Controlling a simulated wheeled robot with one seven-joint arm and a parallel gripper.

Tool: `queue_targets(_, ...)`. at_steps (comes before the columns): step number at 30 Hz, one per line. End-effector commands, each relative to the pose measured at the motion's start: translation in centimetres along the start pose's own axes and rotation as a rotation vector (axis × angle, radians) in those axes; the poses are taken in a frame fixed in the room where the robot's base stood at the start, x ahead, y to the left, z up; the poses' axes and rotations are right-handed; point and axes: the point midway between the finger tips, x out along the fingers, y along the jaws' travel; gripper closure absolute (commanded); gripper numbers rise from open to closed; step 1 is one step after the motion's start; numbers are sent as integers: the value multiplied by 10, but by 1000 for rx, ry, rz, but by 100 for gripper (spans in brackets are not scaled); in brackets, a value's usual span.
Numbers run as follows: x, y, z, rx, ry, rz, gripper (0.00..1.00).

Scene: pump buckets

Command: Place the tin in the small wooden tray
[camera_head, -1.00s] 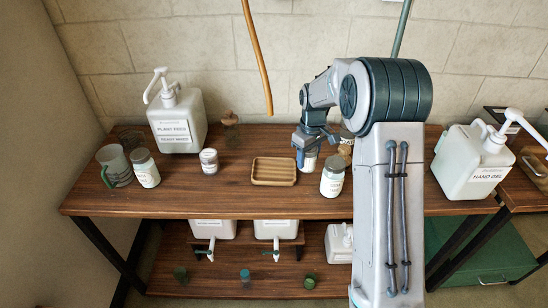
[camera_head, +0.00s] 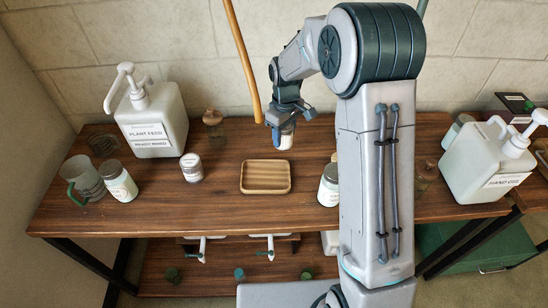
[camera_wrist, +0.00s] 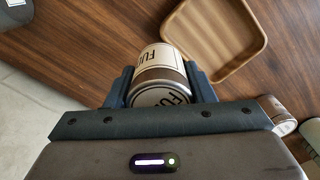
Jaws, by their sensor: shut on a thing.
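The small wooden tray (camera_head: 265,191) lies on the brown table near its middle and looks empty. It also shows at the upper right of the wrist view (camera_wrist: 222,42). My gripper (camera_head: 284,122) is shut on the tin (camera_head: 285,139), a small white labelled can. In the wrist view the tin (camera_wrist: 160,70) sits between the two fingers, with part of a printed label readable. In the head view the gripper and tin are above and behind the tray, a little to its right, apart from it. The fingers partly hide the tin's upper part.
A similar small jar (camera_head: 191,167) stands left of the tray, and a taller jar (camera_head: 328,186) stands close to its right. The plant feed bottle (camera_head: 152,120), a mug (camera_head: 84,180) and another jar (camera_head: 118,181) are farther left. A hand gel bottle (camera_head: 484,165) stands at the right.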

Motion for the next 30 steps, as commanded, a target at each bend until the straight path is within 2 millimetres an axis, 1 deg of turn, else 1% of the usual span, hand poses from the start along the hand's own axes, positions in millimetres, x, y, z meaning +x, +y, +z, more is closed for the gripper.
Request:
queue_targets(1,6,-12,2,-3,-3,-1,80)
queue_targets(3,14,-26,4,-2,-3,-1,80)
queue_targets(6,22,-38,5,-2,-1,0,80)
queue_targets(9,27,-45,6,1,-1,0,80)
queue_targets(11,31,-46,6,2,-1,0,80)
queue_targets(16,55,-47,6,1,-3,-1,80)
queue_targets(18,63,-47,6,1,-2,-1,89)
queue_targets(19,66,-47,6,1,-2,-1,89)
queue_targets(21,70,-47,6,1,-2,-1,100)
queue_targets(26,72,-47,8,1,-5,-3,100)
queue_targets(27,72,-47,8,2,-6,-4,46)
queue_targets(29,72,-47,8,2,-7,-4,30)
queue_targets(30,72,-47,8,2,-6,-3,29)
